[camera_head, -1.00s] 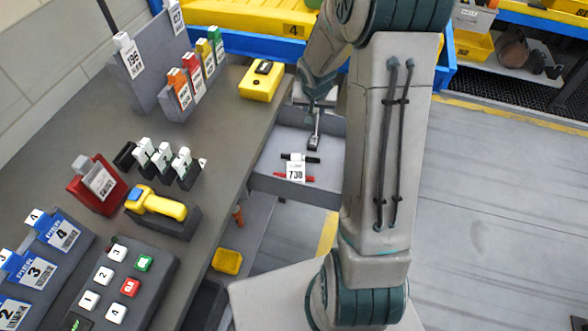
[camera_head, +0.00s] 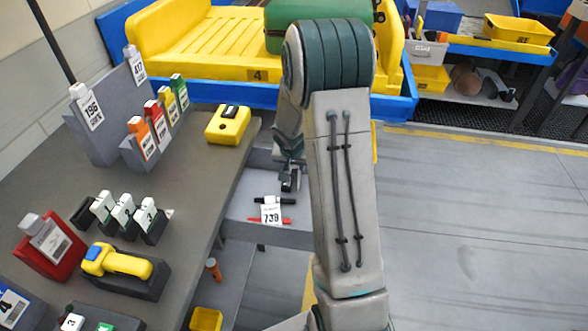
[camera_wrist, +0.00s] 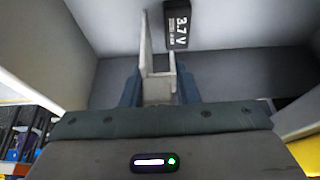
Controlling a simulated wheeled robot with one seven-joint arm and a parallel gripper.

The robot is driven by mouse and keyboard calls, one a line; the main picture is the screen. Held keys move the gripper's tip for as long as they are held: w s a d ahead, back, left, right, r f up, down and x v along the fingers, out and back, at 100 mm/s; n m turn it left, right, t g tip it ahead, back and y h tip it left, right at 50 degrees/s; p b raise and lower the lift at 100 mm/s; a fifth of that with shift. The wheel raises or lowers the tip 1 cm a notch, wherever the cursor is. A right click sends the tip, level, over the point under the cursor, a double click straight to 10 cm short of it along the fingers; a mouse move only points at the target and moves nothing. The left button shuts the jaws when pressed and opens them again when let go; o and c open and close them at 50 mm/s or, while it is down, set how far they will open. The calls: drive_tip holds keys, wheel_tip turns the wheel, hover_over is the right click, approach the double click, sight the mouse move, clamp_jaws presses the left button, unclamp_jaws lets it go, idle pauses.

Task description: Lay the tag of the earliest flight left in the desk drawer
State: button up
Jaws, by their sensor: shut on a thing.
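My gripper (camera_wrist: 158,88) is shut on a thin pale piece (camera_wrist: 144,45), seen nearly edge-on, that looks like a tag; its print is not readable. In the head view my gripper (camera_head: 290,165) is over the back part of the open desk drawer (camera_head: 238,208), partly hidden by my arm. A white tag (camera_head: 271,213), reading about 739, lies in the drawer's front. Two upright tags, 196 (camera_head: 88,108) and 417 (camera_head: 134,65), stand in the grey rack (camera_head: 100,140). Smaller tags with orange, red, yellow and green tops stand beside them.
A black 3.7 V battery (camera_wrist: 177,25) lies just past my fingers. A black pen (camera_head: 274,200) and a red pen (camera_head: 272,220) lie by the drawer's tag. A yellow device (camera_head: 228,124) sits on the desk (camera_head: 185,185). A yellow tray (camera_head: 190,45) is behind.

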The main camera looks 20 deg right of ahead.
drive_tip(key=shift+f, duration=0.5)
drive_tip(key=shift+f, duration=0.2)
drive_tip(key=o, duration=1)
drive_tip(key=shift+r, duration=0.1)
drive_tip(key=shift+r, duration=0.1)
